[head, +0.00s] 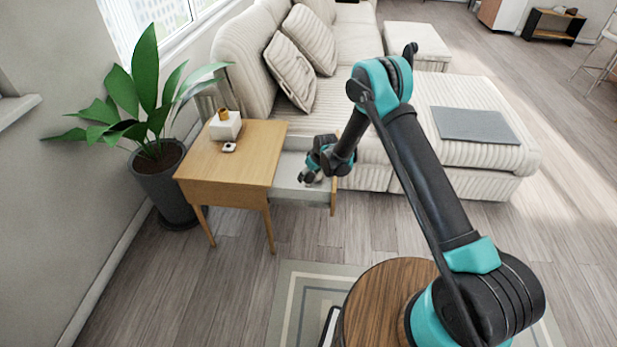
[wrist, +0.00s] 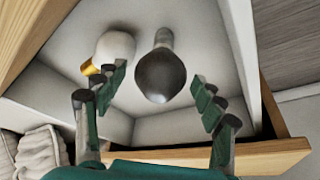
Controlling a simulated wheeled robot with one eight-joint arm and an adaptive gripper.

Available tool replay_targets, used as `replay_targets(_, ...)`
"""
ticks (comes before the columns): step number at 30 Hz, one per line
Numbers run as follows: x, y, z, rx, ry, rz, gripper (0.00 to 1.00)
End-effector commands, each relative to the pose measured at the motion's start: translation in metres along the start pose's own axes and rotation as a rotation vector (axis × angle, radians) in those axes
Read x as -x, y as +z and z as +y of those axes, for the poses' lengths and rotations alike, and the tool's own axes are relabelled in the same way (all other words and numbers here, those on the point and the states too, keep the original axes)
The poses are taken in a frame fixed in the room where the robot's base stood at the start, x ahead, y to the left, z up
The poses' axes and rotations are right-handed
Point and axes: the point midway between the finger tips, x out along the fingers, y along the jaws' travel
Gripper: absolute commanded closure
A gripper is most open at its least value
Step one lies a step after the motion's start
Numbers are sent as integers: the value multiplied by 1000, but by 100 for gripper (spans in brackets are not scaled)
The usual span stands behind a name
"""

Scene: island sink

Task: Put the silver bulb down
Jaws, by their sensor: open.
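The silver bulb (wrist: 160,76) lies in the open drawer (wrist: 205,50) in the wrist view, its dark grey round end toward me and its narrower neck pointing away. My gripper (wrist: 158,84) is open, with one finger on each side of the bulb and a visible gap on both sides. In the head view my gripper (head: 311,176) is down at the pulled-out drawer (head: 287,184) of the wooden side table (head: 232,160). The bulb cannot be made out clearly there.
A white bulb-like object with a gold end (wrist: 115,47) lies left of the silver bulb in the drawer. A white box (head: 225,130) stands on the tabletop. A potted plant (head: 160,175) is at left, the sofa (head: 370,100) behind.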

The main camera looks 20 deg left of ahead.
Motion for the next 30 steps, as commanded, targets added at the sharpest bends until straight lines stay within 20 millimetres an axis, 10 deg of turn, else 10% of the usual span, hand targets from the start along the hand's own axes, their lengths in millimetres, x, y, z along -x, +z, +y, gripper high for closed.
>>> replay_targets(15, 88, 0, 0, -1, 0, 0, 31)
replay_targets(30, 112, 2, 3, -8, 3, 0, 31)
